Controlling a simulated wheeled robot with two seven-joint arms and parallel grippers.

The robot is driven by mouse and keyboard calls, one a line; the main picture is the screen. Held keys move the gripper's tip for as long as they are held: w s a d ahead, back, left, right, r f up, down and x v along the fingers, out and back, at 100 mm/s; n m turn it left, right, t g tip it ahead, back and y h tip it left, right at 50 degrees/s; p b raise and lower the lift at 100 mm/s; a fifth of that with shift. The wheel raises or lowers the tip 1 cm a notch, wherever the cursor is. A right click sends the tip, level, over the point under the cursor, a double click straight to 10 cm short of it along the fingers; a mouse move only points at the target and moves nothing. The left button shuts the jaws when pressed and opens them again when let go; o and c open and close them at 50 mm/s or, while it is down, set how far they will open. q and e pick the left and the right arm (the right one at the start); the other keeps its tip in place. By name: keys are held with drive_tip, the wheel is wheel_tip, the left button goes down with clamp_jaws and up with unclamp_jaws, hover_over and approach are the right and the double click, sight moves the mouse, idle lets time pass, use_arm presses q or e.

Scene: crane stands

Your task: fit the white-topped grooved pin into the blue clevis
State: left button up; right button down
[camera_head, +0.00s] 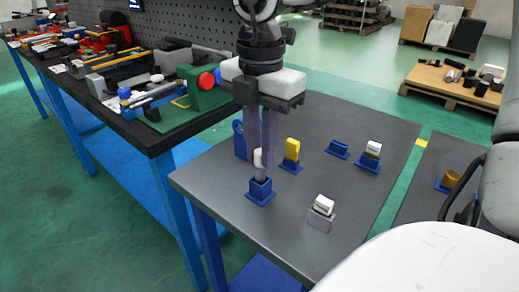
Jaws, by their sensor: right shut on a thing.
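My right gripper (262,160) points straight down over the near left part of the dark grey table. It is shut on the white-topped grooved pin (258,157), whose white top shows between the two fingers. The pin's grey lower part reaches down to the top of the blue clevis (260,193). The clevis stands upright on its flat blue base near the table's left edge. I cannot tell how deep the pin's lower end sits in the clevis, or whether it is only just above it. The left gripper is not in view.
Behind the pin stand a blue ringed piece (240,140), a yellow piece (291,150) on a blue base, and an empty-looking blue base (338,149). A white-topped piece (371,150) is farther right. A white-topped grey block (321,213) stands right of the clevis.

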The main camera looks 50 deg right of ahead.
drive_tip(key=shift+r+p, duration=1.8)
drive_tip(key=shift+r, duration=1.5)
drive_tip(key=shift+d, duration=0.1)
